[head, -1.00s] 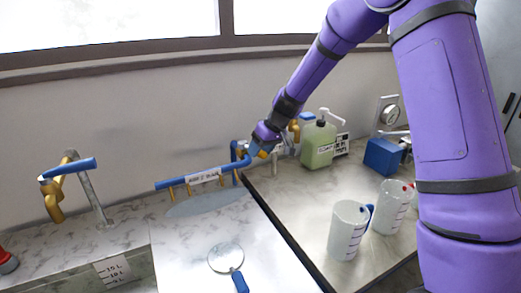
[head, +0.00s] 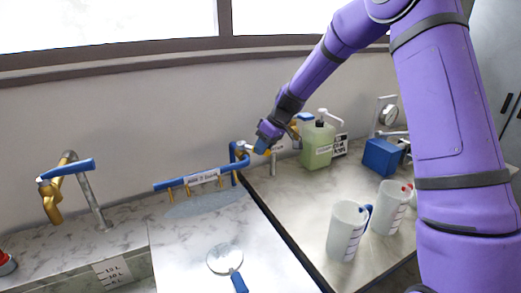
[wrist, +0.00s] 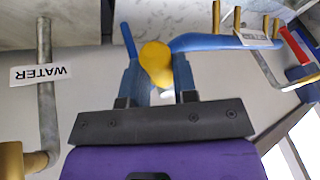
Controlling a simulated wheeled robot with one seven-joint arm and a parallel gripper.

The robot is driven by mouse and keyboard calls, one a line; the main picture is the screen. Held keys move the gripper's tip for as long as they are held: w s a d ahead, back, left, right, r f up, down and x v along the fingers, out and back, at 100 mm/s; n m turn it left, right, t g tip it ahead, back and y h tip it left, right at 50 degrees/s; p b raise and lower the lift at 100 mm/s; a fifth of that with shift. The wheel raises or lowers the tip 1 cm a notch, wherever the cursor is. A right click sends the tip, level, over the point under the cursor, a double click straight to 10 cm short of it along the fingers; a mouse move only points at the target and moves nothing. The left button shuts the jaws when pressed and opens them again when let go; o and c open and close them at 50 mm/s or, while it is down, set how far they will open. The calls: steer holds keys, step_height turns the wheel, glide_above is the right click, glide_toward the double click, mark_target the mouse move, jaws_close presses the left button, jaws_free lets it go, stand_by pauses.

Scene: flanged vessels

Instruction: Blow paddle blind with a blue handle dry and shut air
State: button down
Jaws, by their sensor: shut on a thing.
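The paddle blind, a round pale disc (head: 225,259) with a blue handle (head: 239,284), lies on the pale counter at the bottom centre of the head view. The blue air bar (head: 203,180), with a label and several brass nozzles, runs along the back, well beyond the disc. My gripper (head: 262,147) is at the right end of its blue pipe. In the wrist view, my gripper (wrist: 159,88) is shut on a yellow valve part (wrist: 156,62) between its fingers. A blue lever (wrist: 129,42) shows beside it. Whether air flows cannot be seen.
A bent tap (head: 62,180) with a blue lever stands at left. Two white jugs (head: 347,230) (head: 393,207), a green bottle (head: 318,147) and a blue box (head: 382,156) stand at right. A WATER-labelled pipe (wrist: 44,90) is near my gripper. The front counter is mostly clear.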

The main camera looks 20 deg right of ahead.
steer(key=shift+w+d+n+g, duration=0.4)
steer(key=shift+w+n, duration=0.2)
steer(key=shift+n, duration=0.35)
steer(key=shift+w+d+n+g, duration=0.3)
steer(key=shift+w+n+g, duration=0.3)
steer(key=shift+n, duration=0.4)
steer(key=shift+w+d+n+g, duration=0.4)
steer(key=shift+w+n, duration=0.2)
steer(key=shift+n, duration=0.35)
steer(key=c, duration=0.9)
jaws_free()
steer(key=shift+a, duration=0.1)
